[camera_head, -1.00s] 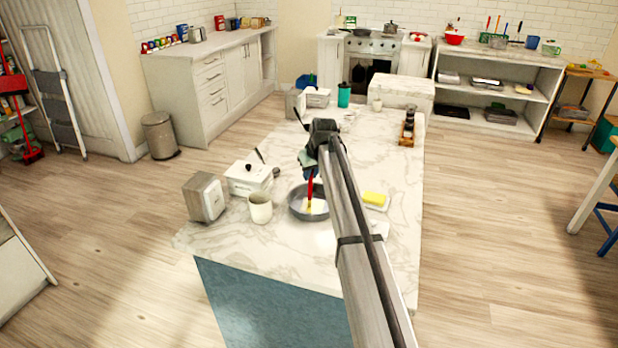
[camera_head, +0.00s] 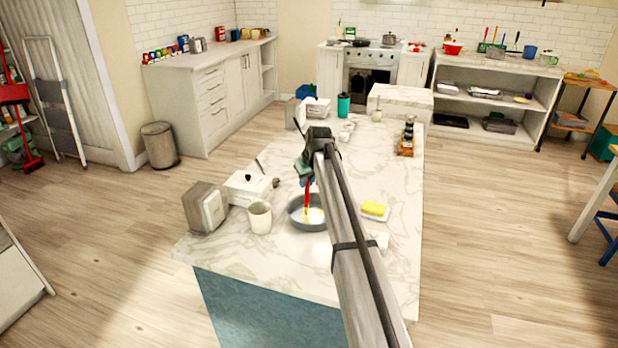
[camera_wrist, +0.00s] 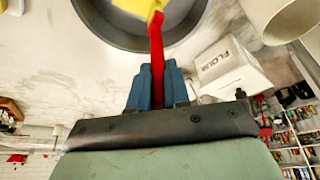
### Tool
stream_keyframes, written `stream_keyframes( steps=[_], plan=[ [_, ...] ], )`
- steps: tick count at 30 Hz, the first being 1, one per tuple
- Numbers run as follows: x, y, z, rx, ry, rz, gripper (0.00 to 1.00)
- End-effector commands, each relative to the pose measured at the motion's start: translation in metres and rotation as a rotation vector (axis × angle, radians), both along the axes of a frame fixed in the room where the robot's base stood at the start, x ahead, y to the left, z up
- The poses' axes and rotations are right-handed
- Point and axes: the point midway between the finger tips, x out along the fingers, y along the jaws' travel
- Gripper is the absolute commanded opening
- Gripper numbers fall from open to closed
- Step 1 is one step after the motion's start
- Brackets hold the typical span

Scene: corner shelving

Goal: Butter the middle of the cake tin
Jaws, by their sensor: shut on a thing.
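The round grey cake tin (camera_head: 294,221) stands on the marble island, and part of its right side is hidden by my arm. In the wrist view the tin (camera_wrist: 98,32) shows at the top, cut off by the frame. My gripper (camera_wrist: 158,76), with blue fingers, is shut on the red handle of a brush (camera_wrist: 157,42). The brush (camera_head: 308,193) points down over the tin, its yellow tip inside the tin's outline near the middle. I cannot tell whether the tip touches the bottom. A yellow butter block (camera_head: 374,208) sits on a white dish right of the tin.
A cream mug (camera_head: 260,219) stands close left of the tin. A flour box (camera_wrist: 229,66) and a grey-sided box (camera_head: 204,208) stand further left. A bottle rack (camera_head: 406,140) and a teal bottle (camera_head: 343,105) are farther back. The front island corner is clear.

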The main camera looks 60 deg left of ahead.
Motion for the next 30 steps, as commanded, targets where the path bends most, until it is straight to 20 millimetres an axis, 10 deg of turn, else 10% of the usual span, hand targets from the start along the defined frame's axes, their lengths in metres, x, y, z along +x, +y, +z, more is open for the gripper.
stream_keyframes(
  steps=[20,30],
  plan=[
    [-0.04,-0.049,0.001,0.0,0.001,0.0,0.0],
    [-0.037,-0.045,0.04,0.001,0.0,0.0,0.0]
  ],
)
